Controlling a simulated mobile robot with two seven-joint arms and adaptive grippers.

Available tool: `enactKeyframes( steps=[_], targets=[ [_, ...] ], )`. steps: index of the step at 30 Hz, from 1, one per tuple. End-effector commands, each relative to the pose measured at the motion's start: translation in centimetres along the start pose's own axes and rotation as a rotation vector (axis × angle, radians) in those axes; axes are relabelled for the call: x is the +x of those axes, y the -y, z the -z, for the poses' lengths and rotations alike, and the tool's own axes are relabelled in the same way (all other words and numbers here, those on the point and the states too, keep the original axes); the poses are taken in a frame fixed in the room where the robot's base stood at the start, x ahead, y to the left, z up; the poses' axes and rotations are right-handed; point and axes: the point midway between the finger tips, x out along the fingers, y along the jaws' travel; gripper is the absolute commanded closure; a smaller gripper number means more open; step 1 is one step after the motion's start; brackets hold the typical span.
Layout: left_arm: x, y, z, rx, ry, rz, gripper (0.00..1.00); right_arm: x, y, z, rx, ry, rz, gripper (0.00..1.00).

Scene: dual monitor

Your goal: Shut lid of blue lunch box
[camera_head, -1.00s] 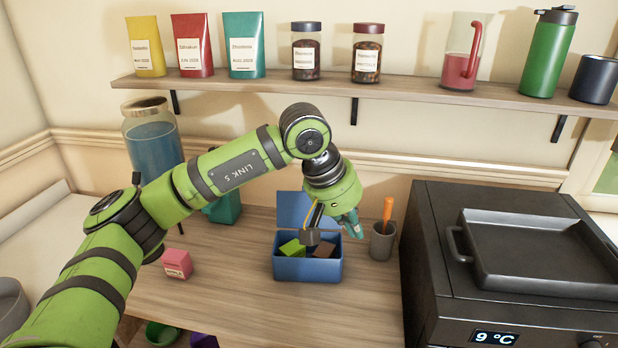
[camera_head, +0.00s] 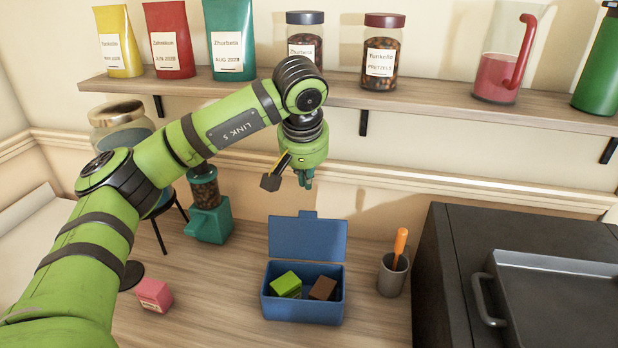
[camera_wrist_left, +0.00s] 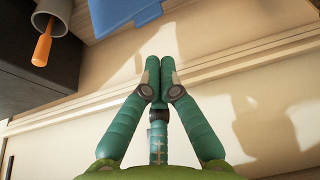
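The blue lunch box (camera_head: 303,309) stands on the wooden counter with its lid (camera_head: 308,240) open, raised at the back. Inside are a green block (camera_head: 286,284) and a brown block (camera_head: 322,288). My left gripper (camera_head: 305,181) is above the lid in the head view, apart from it. In the left wrist view my left gripper (camera_wrist_left: 158,72) has its teal fingertips together with nothing between them. Part of the blue lid (camera_wrist_left: 122,14) shows at the top of that view. My right gripper is in neither view.
A grey cup (camera_head: 392,279) with an orange-handled tool stands right of the box, near a black appliance (camera_head: 445,275). A pink box (camera_head: 154,294) and a teal grinder (camera_head: 210,222) are left. A wall shelf (camera_head: 420,102) holding jars runs above.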

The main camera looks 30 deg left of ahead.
Motion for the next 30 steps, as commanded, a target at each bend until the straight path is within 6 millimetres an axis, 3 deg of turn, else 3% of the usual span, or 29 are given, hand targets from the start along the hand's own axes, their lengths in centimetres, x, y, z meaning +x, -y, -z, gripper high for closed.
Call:
enactKeyframes(
  steps=[6,13,19,30],
  targets=[
    [4.0,0.1,-0.1,-0.001,0.006,0.003,1.00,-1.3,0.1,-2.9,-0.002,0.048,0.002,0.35],
    [7.3,0.0,-0.1,0.000,0.004,0.001,1.00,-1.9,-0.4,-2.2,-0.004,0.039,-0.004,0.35],
    [8.3,0.0,0.0,0.001,0.000,0.000,1.00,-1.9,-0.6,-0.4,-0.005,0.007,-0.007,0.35],
    [8.4,0.0,0.0,0.001,-0.004,-0.001,1.00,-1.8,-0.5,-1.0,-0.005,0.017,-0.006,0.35]
  ],
)
